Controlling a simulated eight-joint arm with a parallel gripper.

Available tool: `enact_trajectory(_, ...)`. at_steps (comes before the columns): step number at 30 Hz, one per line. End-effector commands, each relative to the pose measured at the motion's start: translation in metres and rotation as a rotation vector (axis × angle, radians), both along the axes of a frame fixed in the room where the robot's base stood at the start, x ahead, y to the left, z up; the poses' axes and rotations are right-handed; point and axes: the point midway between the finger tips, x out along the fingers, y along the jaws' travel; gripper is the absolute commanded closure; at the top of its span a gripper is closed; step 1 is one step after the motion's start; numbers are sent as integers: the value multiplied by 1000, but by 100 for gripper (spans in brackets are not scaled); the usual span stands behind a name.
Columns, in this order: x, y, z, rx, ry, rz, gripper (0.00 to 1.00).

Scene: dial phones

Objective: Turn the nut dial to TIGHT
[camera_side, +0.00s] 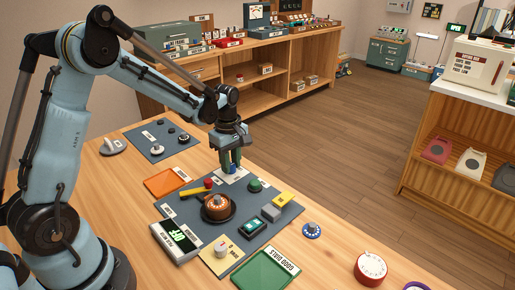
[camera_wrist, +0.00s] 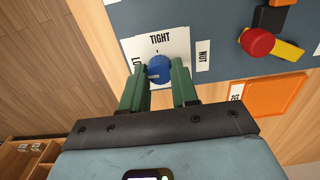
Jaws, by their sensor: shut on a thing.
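The nut dial (camera_wrist: 159,68) is a round blue knob on a white card (camera_wrist: 178,45). The card reads TIGHT above the knob in the wrist view, and a partly hidden word starting with "LO" stands to the knob's left. A NUT label (camera_wrist: 203,56) lies to the right. My gripper (camera_wrist: 160,82) has its green fingers on either side of the knob and is shut on it. In the side view my gripper (camera_side: 231,167) points down over the white card (camera_side: 233,177). The fingers hide part of the knob, and I cannot tell where its pointer is.
A grey panel (camera_side: 235,230) nearby carries an orange dial (camera_side: 217,207), a red-and-yellow lever (camera_side: 197,189), a green knob (camera_side: 255,185) and a grey block (camera_side: 271,212). An orange tray (camera_side: 167,182) lies left of my gripper.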

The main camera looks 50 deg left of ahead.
Motion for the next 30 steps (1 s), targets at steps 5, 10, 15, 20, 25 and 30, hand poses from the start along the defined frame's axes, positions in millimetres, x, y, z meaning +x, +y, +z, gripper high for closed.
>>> enact_trajectory(5,0,0,0,0,1,-5,100)
enact_trajectory(10,0,0,0,0,1,-42,100)
enact_trajectory(15,0,0,0,0,1,-132,100)
enact_trajectory(20,0,0,0,0,1,-261,100)
enact_trajectory(25,0,0,0,0,1,-422,100)
enact_trajectory(30,0,0,0,0,1,-584,100)
